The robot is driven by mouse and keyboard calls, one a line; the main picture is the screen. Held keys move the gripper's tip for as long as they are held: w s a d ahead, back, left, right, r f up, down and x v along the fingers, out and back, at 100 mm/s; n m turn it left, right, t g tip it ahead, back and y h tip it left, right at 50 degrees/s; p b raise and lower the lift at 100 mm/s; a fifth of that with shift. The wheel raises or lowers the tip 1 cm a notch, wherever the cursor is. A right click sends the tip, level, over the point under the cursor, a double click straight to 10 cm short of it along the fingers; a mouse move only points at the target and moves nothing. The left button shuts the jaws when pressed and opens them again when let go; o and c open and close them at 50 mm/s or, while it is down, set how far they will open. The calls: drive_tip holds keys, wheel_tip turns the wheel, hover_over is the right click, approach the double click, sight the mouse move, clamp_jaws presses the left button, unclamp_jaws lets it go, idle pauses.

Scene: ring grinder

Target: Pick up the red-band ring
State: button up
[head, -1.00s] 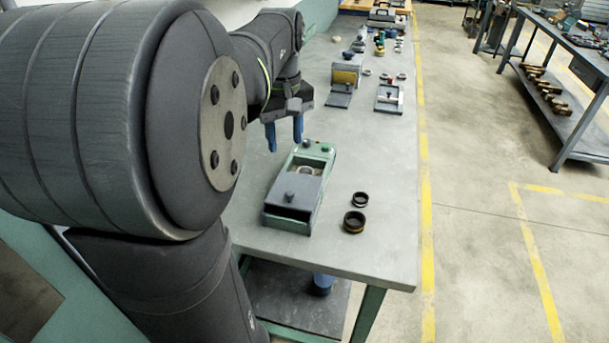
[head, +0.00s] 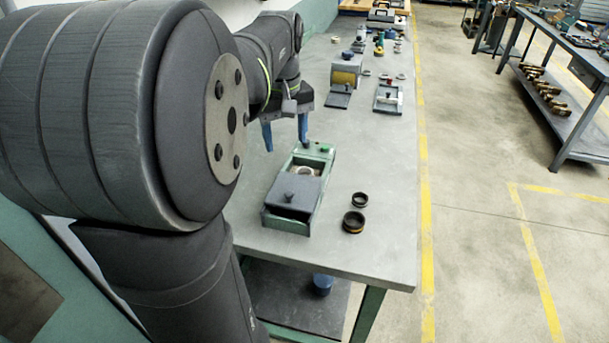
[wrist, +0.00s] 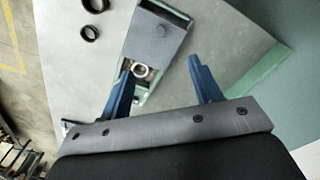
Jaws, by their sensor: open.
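A ring grinder (head: 298,188), a green box with a grey sliding cover and dark knob, stands on the bench. A pale metallic ring (head: 305,171) lies in its open bay; it also shows in the wrist view (wrist: 141,70). No red band can be made out on it. Two dark rings lie on the bench to the right, a smaller one (head: 360,199) and a larger one (head: 354,222) with a yellowish band. My gripper (head: 286,146) is open and empty, above and behind the grinder. In the wrist view its blue fingers (wrist: 160,66) are wide apart, the left one near the bay.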

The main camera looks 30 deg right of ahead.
drive_tip(key=w+d+f+m+t+h, duration=0.15)
drive_tip(key=w+d+f+m, duration=0.25)
drive_tip(key=w+d+m, duration=0.4)
drive_tip(key=m, duration=0.2)
approach(304, 169)
drive_tip(key=shift+s+a+f+h, duration=0.2)
drive_tip(key=shift+s+f, duration=0.15)
drive_tip(key=shift+f, duration=0.2)
drive_tip(key=shift+s+a+f+h, duration=0.15)
drive_tip(key=shift+s+f, duration=0.15)
drive_tip(key=shift+f, duration=0.3)
drive_tip(key=x, duration=0.5)
drive_tip(key=shift+a+f, duration=0.1)
drive_tip(key=shift+f, duration=0.2)
drive_tip(key=c, duration=0.9)
drive_tip(key=shift+r, duration=0.1)
